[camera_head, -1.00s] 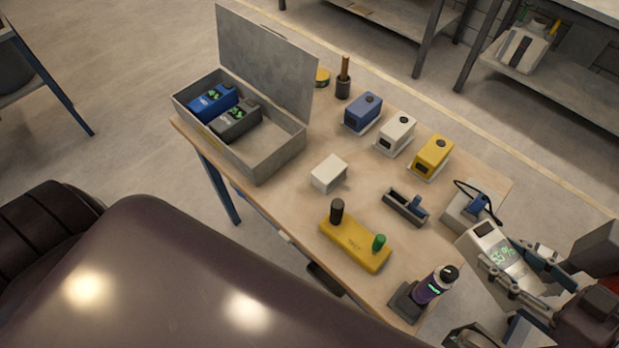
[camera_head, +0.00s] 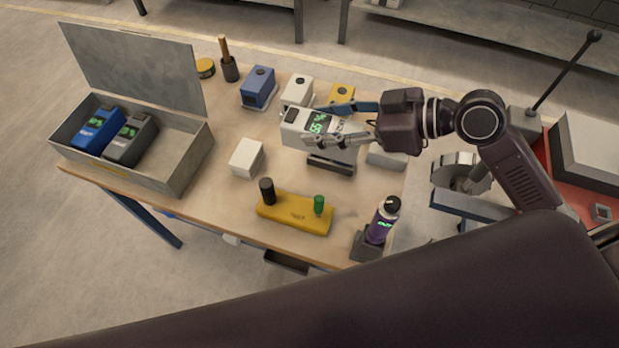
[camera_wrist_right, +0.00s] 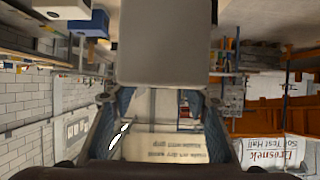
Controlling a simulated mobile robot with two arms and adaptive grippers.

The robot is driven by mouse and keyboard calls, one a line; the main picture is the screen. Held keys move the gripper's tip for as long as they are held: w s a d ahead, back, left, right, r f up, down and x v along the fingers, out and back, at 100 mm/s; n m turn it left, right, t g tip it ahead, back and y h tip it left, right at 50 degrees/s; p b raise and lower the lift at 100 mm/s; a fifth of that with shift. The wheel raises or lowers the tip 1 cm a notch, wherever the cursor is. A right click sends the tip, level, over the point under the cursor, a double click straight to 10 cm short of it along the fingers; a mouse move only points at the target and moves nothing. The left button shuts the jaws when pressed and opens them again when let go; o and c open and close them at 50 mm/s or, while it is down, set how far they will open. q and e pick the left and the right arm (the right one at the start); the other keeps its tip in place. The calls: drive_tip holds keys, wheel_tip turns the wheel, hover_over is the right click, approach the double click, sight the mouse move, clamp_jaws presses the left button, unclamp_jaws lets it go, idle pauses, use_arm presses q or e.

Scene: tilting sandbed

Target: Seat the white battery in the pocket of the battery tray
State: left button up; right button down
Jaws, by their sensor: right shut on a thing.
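In the right wrist view the battery (camera_wrist_right: 165,45) is a plain pale block at the top, between the fingers of my right gripper (camera_wrist_right: 160,105). The grey metal battery tray (camera_head: 178,178) stands open at the table's left, lid raised at the back. A blue battery (camera_head: 97,130) and a dark grey battery (camera_head: 131,140) sit in its left part; its right part looks empty. My left gripper is not in view.
On the table (camera_head: 215,205) are a small white block (camera_head: 246,158), a yellow two-knob fixture (camera_head: 293,213) and a purple bottle-like device (camera_head: 380,222). Blue (camera_head: 258,88), white (camera_head: 297,90) and yellow (camera_head: 342,95) units line the back. A dark holder (camera_head: 330,165) lies below the held battery.

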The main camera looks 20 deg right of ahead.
wheel_tip(320, 180, down, 16)
drive_tip(key=shift+w+f+p, duration=0.1)
drive_tip(key=shift+f+p, duration=0.1)
drive_tip(key=shift+p, duration=0.25)
drive_tip(key=shift+f, duration=0.15)
drive_tip(key=c, duration=1.4)
unclamp_jaws()
